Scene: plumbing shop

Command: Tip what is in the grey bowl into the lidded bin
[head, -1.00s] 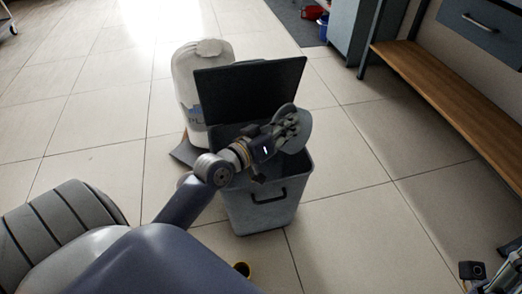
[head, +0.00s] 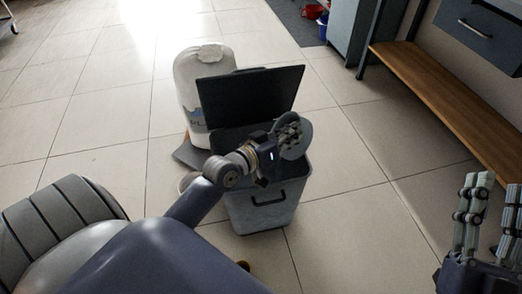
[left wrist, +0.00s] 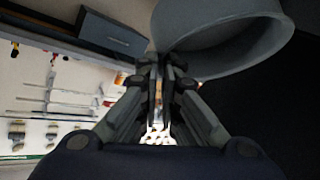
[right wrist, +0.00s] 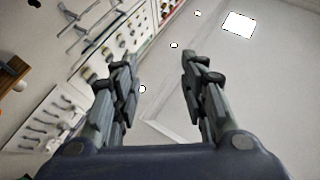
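The lidded bin (head: 262,212) is a grey box with a front handle, standing on the floor. Its dark lid (head: 250,97) is raised at the back. My left gripper (head: 284,137) is over the bin's mouth, shut on the grey bowl (head: 304,140). The bowl is tipped on its side above the right part of the opening. In the left wrist view, the fingers (left wrist: 158,75) pinch the wall of the bowl (left wrist: 225,35). The bowl's contents cannot be made out. My right gripper (right wrist: 158,65) is open and empty; its fingers (head: 490,205) show at the right edge of the head view.
A white sack-like container (head: 193,85) stands close behind the bin on the left. A wooden bench shelf (head: 450,100) and grey cabinets (head: 352,35) line the right side. Red and blue containers (head: 318,17) are at the back. The tiled floor right of the bin is clear.

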